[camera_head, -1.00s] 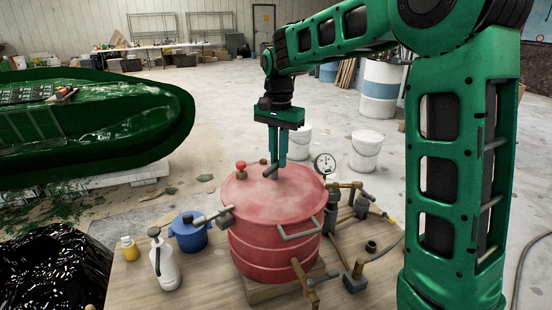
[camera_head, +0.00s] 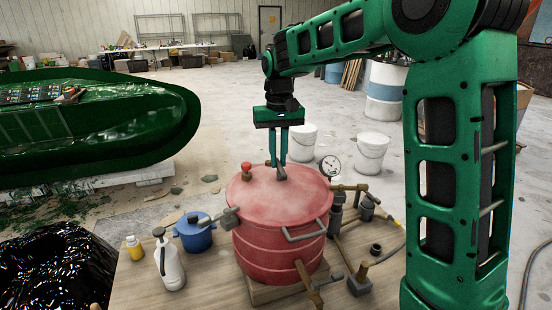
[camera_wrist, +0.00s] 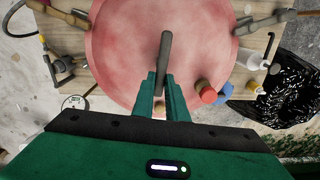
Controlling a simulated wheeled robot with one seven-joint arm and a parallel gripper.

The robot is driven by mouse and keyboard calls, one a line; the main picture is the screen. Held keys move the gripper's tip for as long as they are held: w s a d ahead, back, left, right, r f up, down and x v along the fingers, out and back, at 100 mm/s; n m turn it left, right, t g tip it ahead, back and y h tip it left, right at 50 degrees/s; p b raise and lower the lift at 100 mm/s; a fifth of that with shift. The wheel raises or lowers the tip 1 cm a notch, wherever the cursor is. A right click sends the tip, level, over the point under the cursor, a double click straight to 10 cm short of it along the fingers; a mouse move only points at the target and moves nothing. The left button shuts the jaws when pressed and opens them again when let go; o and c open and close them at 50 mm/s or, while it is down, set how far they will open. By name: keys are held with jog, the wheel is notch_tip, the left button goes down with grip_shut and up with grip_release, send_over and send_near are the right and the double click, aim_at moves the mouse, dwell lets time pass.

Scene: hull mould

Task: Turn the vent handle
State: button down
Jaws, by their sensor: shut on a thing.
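The vent handle (camera_head: 281,174) is a short dark grey bar on top of the red pot's lid (camera_head: 258,191). My gripper (camera_head: 278,163) points straight down over the lid, with its green fingers shut on the handle. In the wrist view the handle (camera_wrist: 165,52) runs nearly straight up the picture from between the fingertips (camera_wrist: 160,80). Part of the handle and its mount are hidden by the fingers. A red knob (camera_head: 246,168) stands on the lid's far left; it also shows in the wrist view (camera_wrist: 207,92), right of the fingers.
A pressure gauge (camera_head: 330,166) and pipe fittings (camera_head: 358,285) lie right of the pot. A blue pot (camera_head: 194,236), a white bottle (camera_head: 170,265) and a yellow bottle (camera_head: 134,248) stand left on the wooden table (camera_head: 205,290). White buckets (camera_head: 371,152) stand behind.

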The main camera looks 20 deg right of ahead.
aim_at(278, 162)
jog(key=shift+w+n, duration=0.15)
jog(key=shift+n, duration=0.25)
jog(key=c, duration=1.8)
grip_release()
jog(key=shift+o, duration=0.2)
jog(key=shift+a, duration=0.1)
notch_tip(278, 162, up, 11)
jog(key=shift+f, duration=0.15)
